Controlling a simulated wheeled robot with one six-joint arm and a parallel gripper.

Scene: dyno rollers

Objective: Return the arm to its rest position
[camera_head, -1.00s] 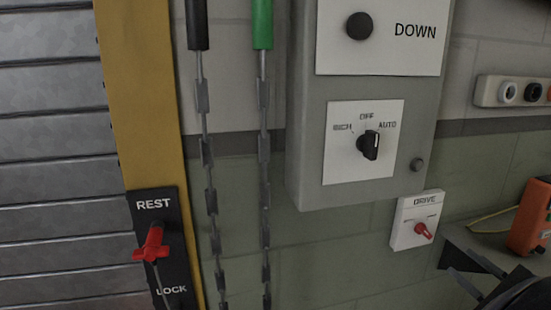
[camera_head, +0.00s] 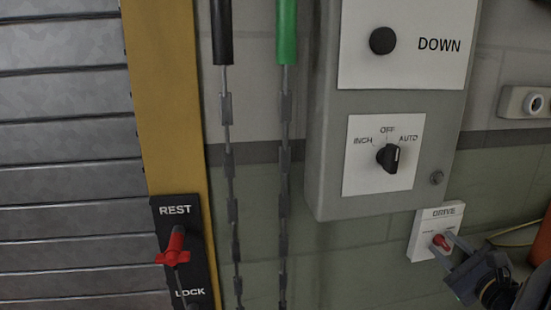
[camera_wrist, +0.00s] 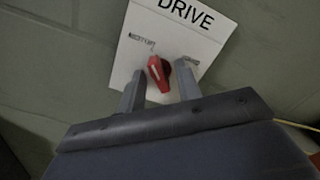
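My gripper (camera_head: 445,246) is in front of the white DRIVE switch plate (camera_head: 421,246) at the lower right of the head view. In the wrist view, its two grey fingers (camera_wrist: 160,84) stand on either side of the red knob (camera_wrist: 155,70), with a gap on both sides, so it is open and holds nothing. The knob is tilted, its white mark leaning up and left. The red knob also shows in the head view (camera_head: 439,241), partly beside a finger. Whether a finger touches the knob is unclear. The arm is reached out to the wall.
A grey control box (camera_head: 323,180) with an INCH/OFF/AUTO selector (camera_head: 388,157) hangs above left of the gripper. Chains (camera_head: 283,185) with green and black tops hang further left. A red REST/LOCK lever (camera_head: 175,246) is on the yellow post. An orange object (camera_head: 542,245) is close at right.

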